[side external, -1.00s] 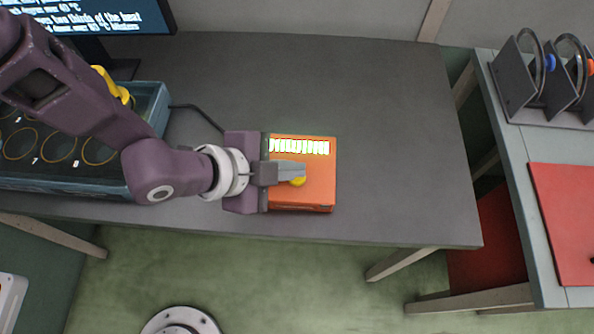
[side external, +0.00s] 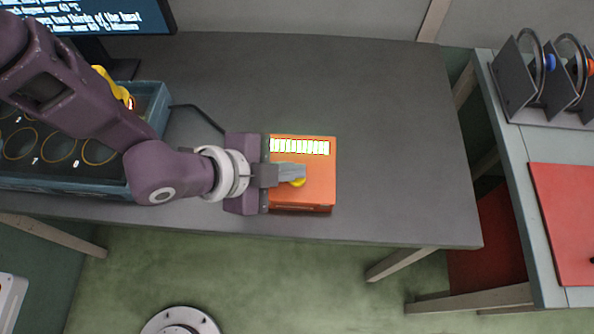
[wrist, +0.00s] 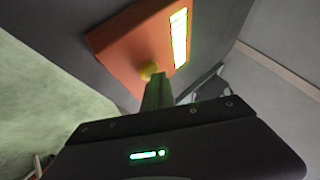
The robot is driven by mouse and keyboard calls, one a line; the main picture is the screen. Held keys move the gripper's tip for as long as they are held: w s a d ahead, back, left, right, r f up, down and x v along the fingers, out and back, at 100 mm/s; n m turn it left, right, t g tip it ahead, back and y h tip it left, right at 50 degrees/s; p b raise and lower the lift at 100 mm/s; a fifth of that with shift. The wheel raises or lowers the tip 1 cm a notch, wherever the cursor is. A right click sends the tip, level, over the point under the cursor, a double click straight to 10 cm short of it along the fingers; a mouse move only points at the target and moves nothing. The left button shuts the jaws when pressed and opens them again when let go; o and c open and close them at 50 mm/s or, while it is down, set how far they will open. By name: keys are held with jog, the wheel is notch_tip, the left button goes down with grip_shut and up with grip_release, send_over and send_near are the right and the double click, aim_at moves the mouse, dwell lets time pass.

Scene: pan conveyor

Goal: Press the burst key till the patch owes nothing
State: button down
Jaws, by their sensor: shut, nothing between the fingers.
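An orange box (side external: 318,180) sits near the front edge of the dark table. Its top carries a row of bright lit bars (side external: 300,147) and a round yellow key (side external: 298,183). My gripper (side external: 303,172) is shut and empty, reaching over the box from the left, with its fingertips at the yellow key and partly covering it. In the wrist view the fingertips (wrist: 157,78) meet the yellow key (wrist: 148,70) in the picture; I cannot tell how far the key is pressed. The lit bars (wrist: 179,38) also show there.
A blue-grey tray (side external: 150,100) with ringed round spots stands at the left, below a screen (side external: 95,15) with text. A black cable (side external: 197,112) runs to the box. The table (side external: 400,140) is clear right of the box. A side table (side external: 515,145) holds a rack.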

jog(key=shift+r, duration=0.7)
jog(key=shift+r, duration=2.5)
jog(key=w+a+r+n+t+y, duration=0.15)
jog(key=a+r+n, duration=0.35)
jog(key=a+r, duration=0.5)
jog(key=w+a+r+n+y, duration=0.1)
jog(key=a+r+n+y, duration=0.35)
jog(key=a, duration=0.95)
jog(key=s+a+r+n, duration=0.2)
jog(key=s+a+n, duration=0.3)
jog(key=s+a, duration=0.2)
jog(key=s+a+r+n+g+y, duration=0.1)
jog(key=s+a+n, duration=0.4)
jog(key=s+a, duration=0.2)
jog(key=s, duration=0.2)
jog(key=shift+s+a+r, duration=0.3)
jog(key=shift+s+r, duration=0.05)
jog(key=shift+s, duration=0.05)
